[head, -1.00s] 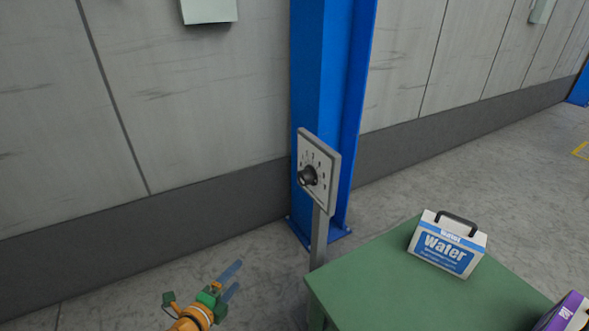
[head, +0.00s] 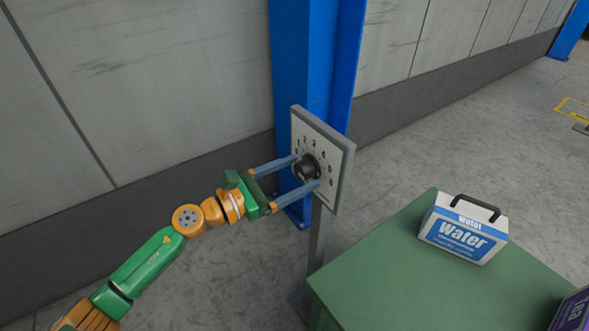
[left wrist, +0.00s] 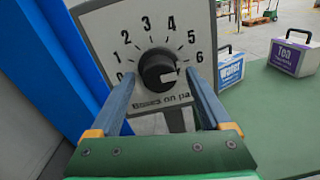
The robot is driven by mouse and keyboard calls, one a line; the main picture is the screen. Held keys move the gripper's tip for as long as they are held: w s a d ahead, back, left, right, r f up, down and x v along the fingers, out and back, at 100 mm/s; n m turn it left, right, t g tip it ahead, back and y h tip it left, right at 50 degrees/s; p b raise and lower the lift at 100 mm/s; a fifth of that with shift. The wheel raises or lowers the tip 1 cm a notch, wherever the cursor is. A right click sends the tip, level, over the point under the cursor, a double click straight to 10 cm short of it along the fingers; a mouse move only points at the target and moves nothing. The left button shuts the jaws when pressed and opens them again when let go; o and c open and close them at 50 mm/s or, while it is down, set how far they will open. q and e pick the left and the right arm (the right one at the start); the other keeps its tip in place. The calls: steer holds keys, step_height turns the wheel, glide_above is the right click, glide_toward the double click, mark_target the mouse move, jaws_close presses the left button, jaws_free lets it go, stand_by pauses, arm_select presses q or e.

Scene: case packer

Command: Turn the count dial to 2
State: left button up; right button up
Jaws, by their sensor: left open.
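The count dial is a white square panel (head: 335,185) on a grey post, with a round black knob (head: 306,166). In the left wrist view the knob (left wrist: 158,68) has numbers from 0 to 6 around it, and "Boxes on pa..." printed below. A pale mark shows at the knob's lower right, on the side of the 6; its exact setting is hard to tell. My left gripper (head: 307,171) is open, its two blue fingers reaching to either side of the knob. I cannot tell whether they touch it. My right gripper is not in view.
A green table (head: 400,275) stands right of the post, with a Water case (head: 463,230) and a purple Tea case (left wrist: 290,53) on it. A blue column (head: 312,60) and a grey wall stand behind the dial.

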arm_select(q)
steer(key=shift+w, duration=0.1)
steer(key=shift+c, duration=1.1)
jaws_close()
